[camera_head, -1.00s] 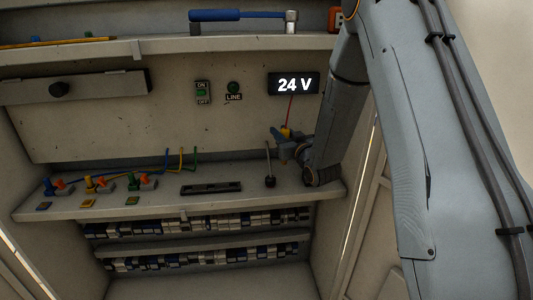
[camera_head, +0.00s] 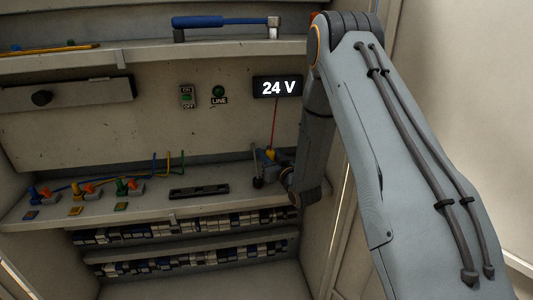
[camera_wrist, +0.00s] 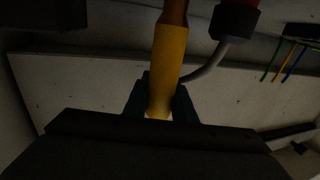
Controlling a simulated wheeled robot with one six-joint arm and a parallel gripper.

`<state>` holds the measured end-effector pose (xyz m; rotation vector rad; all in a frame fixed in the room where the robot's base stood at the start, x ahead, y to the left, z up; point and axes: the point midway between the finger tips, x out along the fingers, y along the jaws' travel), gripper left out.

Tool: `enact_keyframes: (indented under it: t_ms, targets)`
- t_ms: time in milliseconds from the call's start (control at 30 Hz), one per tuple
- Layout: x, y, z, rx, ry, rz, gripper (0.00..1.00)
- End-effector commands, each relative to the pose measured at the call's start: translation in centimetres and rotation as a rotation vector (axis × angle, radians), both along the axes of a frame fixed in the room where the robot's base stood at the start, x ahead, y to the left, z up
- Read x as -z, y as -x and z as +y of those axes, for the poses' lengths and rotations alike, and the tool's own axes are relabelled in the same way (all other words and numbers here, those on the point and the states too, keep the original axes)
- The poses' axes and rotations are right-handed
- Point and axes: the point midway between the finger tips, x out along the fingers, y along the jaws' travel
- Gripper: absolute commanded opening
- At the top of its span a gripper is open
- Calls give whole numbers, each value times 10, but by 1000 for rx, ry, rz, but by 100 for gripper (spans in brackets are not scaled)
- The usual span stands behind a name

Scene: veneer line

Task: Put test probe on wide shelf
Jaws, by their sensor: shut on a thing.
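The test probe has a yellow handle (camera_wrist: 170,55), upright between the fingers of my gripper (camera_wrist: 160,102) in the wrist view. My gripper is shut on it. In the head view a small yellow part of the probe (camera_head: 270,154) shows, with a thin red line rising from it towards the 24 V display. There my gripper (camera_head: 279,160) is mostly hidden by my forearm, close above the right end of the lower shelf (camera_head: 150,212). An upper shelf (camera_head: 150,54) runs above the panel. I cannot tell which one is the wide shelf.
On the lower shelf, a dark upright post (camera_head: 257,171) stands close beside my gripper, with a flat black strip (camera_head: 199,191) and coloured connectors (camera_head: 120,187) further left. A blue-handled tool (camera_head: 225,22) lies on the upper shelf. Bare shelf shows between these things.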

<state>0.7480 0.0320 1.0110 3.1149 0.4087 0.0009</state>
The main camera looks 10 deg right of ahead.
Motion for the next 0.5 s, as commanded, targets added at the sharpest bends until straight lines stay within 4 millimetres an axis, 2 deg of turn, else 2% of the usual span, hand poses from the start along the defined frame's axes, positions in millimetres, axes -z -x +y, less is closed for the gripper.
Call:
enact_keyframes:
  t_ms: [167, 200, 300, 500]
  targets:
    - [3, 0, 0, 0, 0, 0, 1]
    - [4, 0, 0, 0, 0, 1, 25]
    - [3, 0, 0, 0, 0, 1, 42]
    - [3, 0, 0, 0, 0, 1, 42]
